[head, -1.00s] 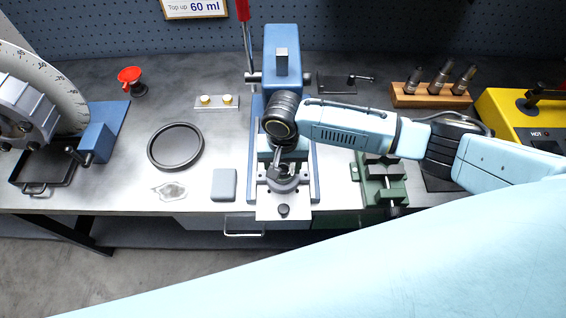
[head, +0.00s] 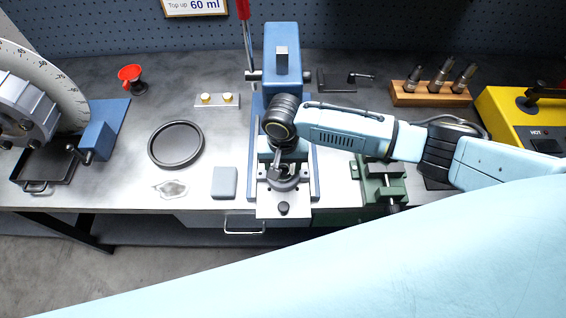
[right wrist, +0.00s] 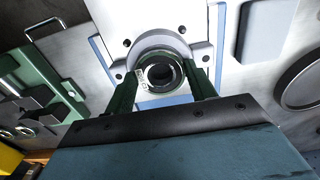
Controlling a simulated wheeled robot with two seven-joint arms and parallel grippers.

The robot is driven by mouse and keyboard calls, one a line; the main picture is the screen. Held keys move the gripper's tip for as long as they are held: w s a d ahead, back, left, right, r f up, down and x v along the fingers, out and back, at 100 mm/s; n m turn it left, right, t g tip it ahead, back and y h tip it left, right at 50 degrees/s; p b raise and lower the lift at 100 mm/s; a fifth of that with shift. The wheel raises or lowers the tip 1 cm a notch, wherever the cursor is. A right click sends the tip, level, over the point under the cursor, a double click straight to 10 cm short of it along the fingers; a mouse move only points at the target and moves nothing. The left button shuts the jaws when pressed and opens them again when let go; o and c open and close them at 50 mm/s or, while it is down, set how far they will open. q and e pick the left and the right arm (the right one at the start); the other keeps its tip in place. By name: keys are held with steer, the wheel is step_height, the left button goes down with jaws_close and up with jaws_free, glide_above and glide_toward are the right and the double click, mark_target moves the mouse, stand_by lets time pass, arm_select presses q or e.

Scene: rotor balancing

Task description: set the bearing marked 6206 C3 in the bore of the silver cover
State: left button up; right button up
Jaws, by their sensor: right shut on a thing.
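My right gripper (head: 283,176) is over the silver cover (head: 284,187) at the front of the blue press. In the right wrist view its two green-tinted fingers (right wrist: 163,88) are shut on a small bearing (right wrist: 147,76) with a dark centre. Small lettering shows on the bearing's face, too small to read. The bearing lies within the outline of the round silver cover (right wrist: 150,48), at its bore. I cannot tell how deep it sits. In the head view the gripper hides the bearing. My left gripper is not in view.
The blue press (head: 282,90) stands behind the cover. A green vise (head: 384,188) is to the right, a grey block (head: 224,183) to the left. A round black tray (head: 203,145) lies further left. A yellow heater (head: 515,118) is at the far right.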

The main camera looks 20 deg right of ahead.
steer(key=shift+f, duration=0.15)
steer(key=o, duration=1)
steer(key=shift+c, duration=0.3)
step_height(320, 180, up, 3)
steer(key=p, duration=0.3)
steer(key=shift+r+p, duration=0.65)
steer(key=shift+r, duration=2.35)
